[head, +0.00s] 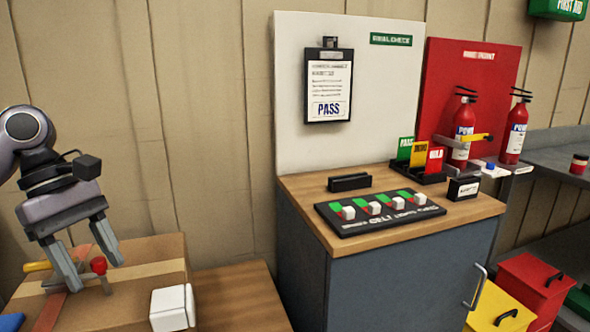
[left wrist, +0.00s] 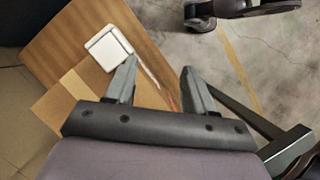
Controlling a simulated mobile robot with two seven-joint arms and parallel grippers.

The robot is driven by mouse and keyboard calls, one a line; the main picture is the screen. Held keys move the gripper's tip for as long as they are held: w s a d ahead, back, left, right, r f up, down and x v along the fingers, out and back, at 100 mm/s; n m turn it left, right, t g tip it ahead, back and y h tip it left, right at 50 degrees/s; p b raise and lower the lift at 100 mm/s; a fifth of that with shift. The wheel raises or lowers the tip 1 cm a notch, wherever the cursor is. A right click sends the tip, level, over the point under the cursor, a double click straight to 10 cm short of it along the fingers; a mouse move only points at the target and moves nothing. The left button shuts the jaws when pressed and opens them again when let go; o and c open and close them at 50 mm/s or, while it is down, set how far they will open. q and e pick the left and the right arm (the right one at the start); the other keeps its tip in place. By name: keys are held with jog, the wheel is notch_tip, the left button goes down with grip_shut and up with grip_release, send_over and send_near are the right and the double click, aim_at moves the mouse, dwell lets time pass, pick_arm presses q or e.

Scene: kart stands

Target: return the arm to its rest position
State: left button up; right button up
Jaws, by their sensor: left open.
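My left gripper (head: 88,271) is at the left of the head view, pointing down over a cardboard box (head: 150,258). Its two fingers are apart. In the left wrist view my left gripper (left wrist: 158,82) also shows spread fingers with nothing held between them. A small red-topped piece (head: 99,266) stands beside the right finger in the head view; I cannot tell whether they touch. My right gripper is not clearly in view.
A white block (head: 172,308) is at the box's front right. A cabinet (head: 385,285) with a board of switches (head: 380,212) stands to the right. Red extinguishers (head: 463,130) stand by the red panel (head: 450,75). Yellow (head: 497,308) and red bins (head: 532,280) are at the lower right.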

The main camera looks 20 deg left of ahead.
pick_arm(q)
jog(key=w+d+f+n+t+h, duration=0.15)
jog(key=d+h, duration=0.35)
jog(key=d, duration=0.5)
jog(key=w+d+r+n+h, duration=0.1)
jog(key=w+d+n+h, duration=0.15)
jog(key=d+h, duration=0.45)
jog(key=w+d+r+n+t+h, duration=0.1)
jog(key=w+d+n+t, duration=0.2)
jog(key=n+t, duration=0.5)
jog(key=w+d+r+n+t, duration=0.25)
jog(key=n+t, duration=0.25)
jog(key=n, duration=0.4)
jog(key=a+f+n+t+y, duration=0.1)
jog(key=a+f+n+y, duration=0.3)
jog(key=f+n+y, duration=0.6)
jog(key=a+f+n+t+y, duration=0.2)
jog(key=a+f+n+y, duration=0.35)
jog(key=n, duration=0.85)
jog(key=s+d+f+n+g+y, duration=0.25)
jog(key=s+f+n+g, duration=0.85)
jog(key=s+f, duration=0.85)
jog(key=w+d+r+m+t+h+p, duration=0.2)
jog(key=w+d+r+t+p, duration=0.1)
jog(key=p, duration=0.8)
jog(key=shift+w+m+t+h, duration=0.3)
jog(key=shift+w+t, duration=0.45)
jog(key=shift+w, duration=0.15)
